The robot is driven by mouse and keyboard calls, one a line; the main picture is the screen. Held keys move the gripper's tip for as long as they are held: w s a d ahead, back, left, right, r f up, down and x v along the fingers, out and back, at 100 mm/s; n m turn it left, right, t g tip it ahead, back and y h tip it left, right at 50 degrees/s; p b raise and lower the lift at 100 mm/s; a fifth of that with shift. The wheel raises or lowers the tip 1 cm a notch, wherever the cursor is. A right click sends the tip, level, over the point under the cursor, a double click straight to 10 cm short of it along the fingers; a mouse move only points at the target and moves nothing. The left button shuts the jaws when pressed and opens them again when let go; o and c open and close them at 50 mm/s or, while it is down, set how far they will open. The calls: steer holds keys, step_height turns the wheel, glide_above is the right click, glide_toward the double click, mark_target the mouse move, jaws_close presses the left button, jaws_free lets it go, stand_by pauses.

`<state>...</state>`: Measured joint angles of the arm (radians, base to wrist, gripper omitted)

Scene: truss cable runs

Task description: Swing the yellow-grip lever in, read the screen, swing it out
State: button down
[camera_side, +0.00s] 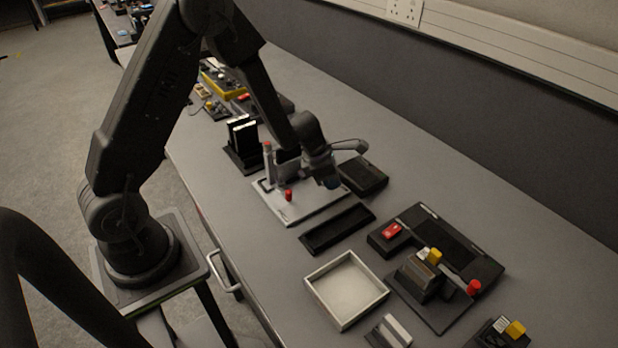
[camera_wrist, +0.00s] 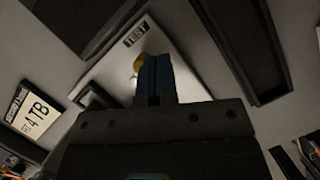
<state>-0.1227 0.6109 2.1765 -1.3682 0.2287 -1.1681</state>
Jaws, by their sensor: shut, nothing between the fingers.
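My gripper (camera_side: 332,184) is low over the right end of a pale plate (camera_side: 308,208) in the side view. In the wrist view its blue fingers (camera_wrist: 154,76) are together with nothing between them. A rounded yellow piece (camera_wrist: 138,63), perhaps the lever's grip, shows just left of the fingertips over the plate, which has a "TEST" label (camera_wrist: 136,36). I cannot tell whether the fingers touch it. The arm and gripper hide that spot in the side view. The plate also bears a red knob (camera_side: 288,195) and a red-topped post (camera_side: 267,160). No readable screen shows.
A black stand (camera_side: 241,158) holds upright drives at the plate's left; a drive label reads 4TB (camera_wrist: 36,116). A black box (camera_side: 362,176) is behind. A long black tray (camera_side: 337,229), a white-rimmed tray (camera_side: 315,295) and a black device (camera_side: 440,225) with yellow and red parts are rightward.

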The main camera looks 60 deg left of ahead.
stand_by(0.7)
steer(key=shift+s+a, duration=0.1)
steer(key=shift+a, duration=0.8)
steer(key=s+d+r, duration=0.2)
steer(key=s+r, duration=0.1)
steer(key=r, duration=0.6)
steer(key=shift+r, duration=0.2)
steer(key=shift+d, duration=0.1)
